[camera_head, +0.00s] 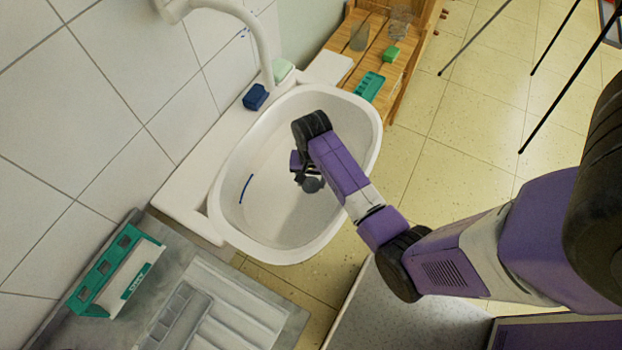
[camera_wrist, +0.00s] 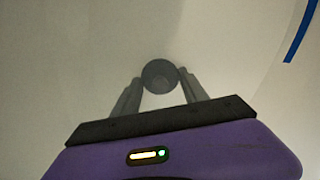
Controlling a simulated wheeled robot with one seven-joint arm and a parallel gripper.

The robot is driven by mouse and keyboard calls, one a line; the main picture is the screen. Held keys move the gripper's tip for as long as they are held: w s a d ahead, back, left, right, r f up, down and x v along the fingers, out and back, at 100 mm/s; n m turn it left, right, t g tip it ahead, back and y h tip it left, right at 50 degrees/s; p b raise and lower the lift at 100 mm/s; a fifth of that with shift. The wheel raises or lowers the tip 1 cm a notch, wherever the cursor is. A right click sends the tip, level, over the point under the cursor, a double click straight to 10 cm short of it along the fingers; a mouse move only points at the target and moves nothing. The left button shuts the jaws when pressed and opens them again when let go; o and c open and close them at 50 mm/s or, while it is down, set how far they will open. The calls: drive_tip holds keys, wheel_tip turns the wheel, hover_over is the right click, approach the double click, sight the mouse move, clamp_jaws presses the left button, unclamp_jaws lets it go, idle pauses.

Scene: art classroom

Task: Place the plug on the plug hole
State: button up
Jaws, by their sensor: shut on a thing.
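A dark grey round plug (camera_wrist: 160,75) is held between the two fingertips of my gripper (camera_wrist: 159,84) in the wrist view. In the head view the plug (camera_head: 313,185) shows just below my gripper (camera_head: 304,176), inside the white sink basin (camera_head: 228,213). The gripper is shut on the plug. I cannot tell whether the plug touches the basin floor. The plug hole is not visible in either view; my gripper and the plug may cover it.
A white faucet (camera_head: 262,45) arches over the basin's back rim. A blue block (camera_head: 256,97) sits on the ledge. A blue strip (camera_head: 245,189) marks the basin's inner wall. A wooden shelf (camera_head: 375,47) stands behind, and a grey drainboard (camera_head: 215,310) lies in front.

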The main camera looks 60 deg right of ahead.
sight(311, 180)
drive_tip(key=o, duration=1.3)
drive_tip(key=shift+f, duration=0.1)
wheel_tip(311, 180, up, 12)
drive_tip(key=shift+r, duration=0.15)
